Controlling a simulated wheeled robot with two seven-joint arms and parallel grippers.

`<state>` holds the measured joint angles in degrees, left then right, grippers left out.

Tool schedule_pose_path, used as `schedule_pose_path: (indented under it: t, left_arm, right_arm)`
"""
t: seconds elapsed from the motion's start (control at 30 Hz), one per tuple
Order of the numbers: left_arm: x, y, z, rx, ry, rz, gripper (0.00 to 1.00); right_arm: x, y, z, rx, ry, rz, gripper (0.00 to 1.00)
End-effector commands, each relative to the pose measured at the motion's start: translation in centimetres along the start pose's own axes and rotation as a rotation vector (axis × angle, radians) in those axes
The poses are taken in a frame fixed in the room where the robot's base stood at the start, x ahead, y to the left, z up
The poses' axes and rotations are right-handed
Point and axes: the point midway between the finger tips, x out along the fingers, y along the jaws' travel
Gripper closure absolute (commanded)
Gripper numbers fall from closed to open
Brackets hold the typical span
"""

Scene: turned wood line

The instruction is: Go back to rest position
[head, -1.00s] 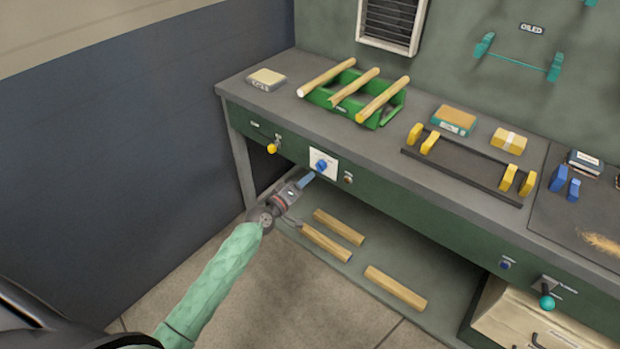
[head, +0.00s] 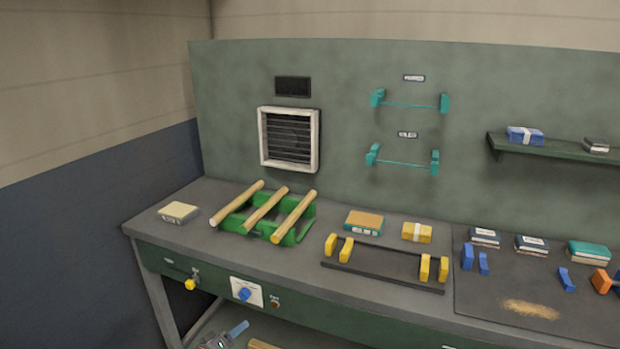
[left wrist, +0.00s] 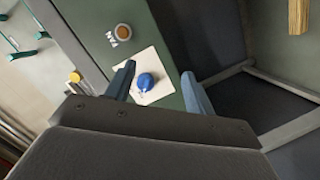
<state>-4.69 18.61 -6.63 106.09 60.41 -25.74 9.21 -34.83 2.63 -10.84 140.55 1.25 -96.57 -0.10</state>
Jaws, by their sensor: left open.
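My left gripper (head: 232,334) shows at the bottom edge of the head view, low in front of the bench's green front panel. In the left wrist view its two blue-grey fingers (left wrist: 158,84) are apart with nothing held between them. Beyond them is a blue knob (left wrist: 146,81) on a white plate, apart from the fingers as far as I can tell. The same blue knob (head: 245,294) is on the bench front in the head view. My right gripper is in neither view.
The workbench (head: 215,192) carries a green rack (head: 234,222) with three wooden rods, a black holder (head: 385,266) with yellow supports, and several small boxes. A yellow knob (head: 190,284) sticks out of its front. A shelf (head: 560,150) and teal brackets (head: 436,160) are on the back panel.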

Motion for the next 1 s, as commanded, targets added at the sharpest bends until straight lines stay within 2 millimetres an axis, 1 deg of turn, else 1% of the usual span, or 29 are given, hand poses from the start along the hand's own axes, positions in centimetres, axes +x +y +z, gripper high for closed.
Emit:
schedule_pose_path:
  t: [0.1, 0.27, 0.37, 0.47, 0.57, 0.63, 0.67, 0.7, 0.8, 0.9, 1.0]
  left_arm:
    - [-0.5, 0.6, 2.3, 0.138, -0.158, -0.050, 0.46]
    - [-2.3, 1.7, 4.7, 0.342, -0.357, -0.142, 0.46]
    - [-3.9, 2.5, 5.9, 0.459, -0.466, -0.212, 0.46]
    - [-6.3, 3.2, 7.5, 0.555, -0.572, -0.299, 0.46]
    - [-9.4, 3.8, 9.3, 0.626, -0.668, -0.394, 0.46]
    - [-11.9, 4.3, 10.6, 0.659, -0.728, -0.464, 0.46]
    - [-13.2, 4.5, 11.2, 0.669, -0.753, -0.495, 0.46]
    - [-14.8, 4.9, 12.0, 0.678, -0.783, -0.534, 0.46]
    - [-18.4, 5.8, 13.7, 0.682, -0.833, -0.613, 0.46]
    - [-21.3, 6.9, 15.4, 0.669, -0.857, -0.661, 0.46]
    - [-23.6, 8.0, 17.1, 0.649, -0.862, -0.681, 0.46]
  right_arm:
    - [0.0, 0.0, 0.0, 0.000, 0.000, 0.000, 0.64]
    - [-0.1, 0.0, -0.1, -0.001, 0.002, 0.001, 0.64]
    - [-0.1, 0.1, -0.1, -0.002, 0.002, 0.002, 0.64]
    - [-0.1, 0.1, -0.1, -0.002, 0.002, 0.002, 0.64]
    - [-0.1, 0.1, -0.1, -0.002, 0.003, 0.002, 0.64]
    - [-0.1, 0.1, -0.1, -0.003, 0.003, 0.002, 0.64]
    - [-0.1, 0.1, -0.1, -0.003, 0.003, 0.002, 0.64]
    - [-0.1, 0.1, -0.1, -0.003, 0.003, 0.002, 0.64]
    - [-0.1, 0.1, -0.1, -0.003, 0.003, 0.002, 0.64]
    - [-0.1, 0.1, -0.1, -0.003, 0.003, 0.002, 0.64]
    - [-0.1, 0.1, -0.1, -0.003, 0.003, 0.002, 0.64]
